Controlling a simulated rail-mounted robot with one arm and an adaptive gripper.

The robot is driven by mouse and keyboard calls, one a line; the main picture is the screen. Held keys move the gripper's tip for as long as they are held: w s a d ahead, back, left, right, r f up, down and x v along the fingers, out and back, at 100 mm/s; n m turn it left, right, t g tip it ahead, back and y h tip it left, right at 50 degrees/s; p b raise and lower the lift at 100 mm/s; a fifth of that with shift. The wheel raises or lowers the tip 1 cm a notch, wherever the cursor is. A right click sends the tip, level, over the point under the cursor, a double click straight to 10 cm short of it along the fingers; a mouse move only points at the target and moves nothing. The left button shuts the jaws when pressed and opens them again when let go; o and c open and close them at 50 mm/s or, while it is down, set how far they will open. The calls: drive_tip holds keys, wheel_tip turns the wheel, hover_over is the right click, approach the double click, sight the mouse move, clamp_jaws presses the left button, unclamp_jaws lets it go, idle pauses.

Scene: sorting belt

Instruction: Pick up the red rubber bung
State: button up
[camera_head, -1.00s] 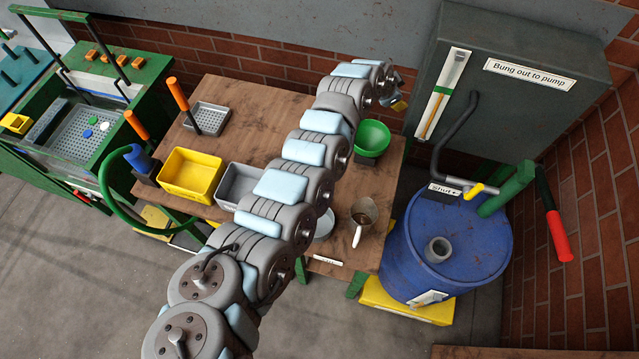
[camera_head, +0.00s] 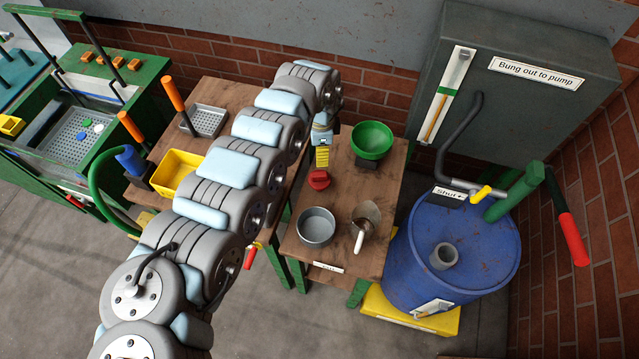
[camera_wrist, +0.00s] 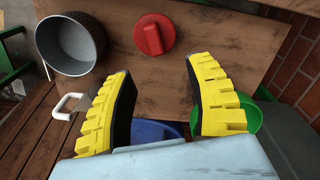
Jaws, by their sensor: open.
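The red rubber bung (camera_head: 319,180) lies on the wooden table (camera_head: 290,245), behind the grey round pot (camera_head: 316,227). In the wrist view the bung (camera_wrist: 153,35) is a red disc with a raised bar across its top. My gripper (camera_head: 322,158) is above the table just behind the bung. In the wrist view its yellow-ridged fingers (camera_wrist: 160,80) are spread wide, with nothing between them. The bung shows beyond the fingertips, toward the top of the picture, apart from both fingers.
A green bowl (camera_head: 372,138) stands close to the right of my gripper. A metal jug (camera_head: 366,218) is at the table's front right. A yellow bin (camera_head: 180,168) is at left. A blue drum (camera_head: 480,250) with an open bung hole stands right of the table.

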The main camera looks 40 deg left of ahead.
sight(320, 174)
wheel_tip(320, 174, down, 7)
drive_tip(key=shift+r+b, duration=0.15)
drive_tip(key=shift+b, duration=0.15)
drive_tip(key=shift+s+d+f+b, duration=0.15)
drive_tip(key=shift+s+f+b, duration=0.1)
drive_tip(key=shift+f, duration=1.05)
drive_tip(key=shift+s+d+f+b, duration=0.1)
drive_tip(key=shift+s+f, duration=0.1)
drive_tip(key=shift+f, duration=1.05)
clamp_jaws()
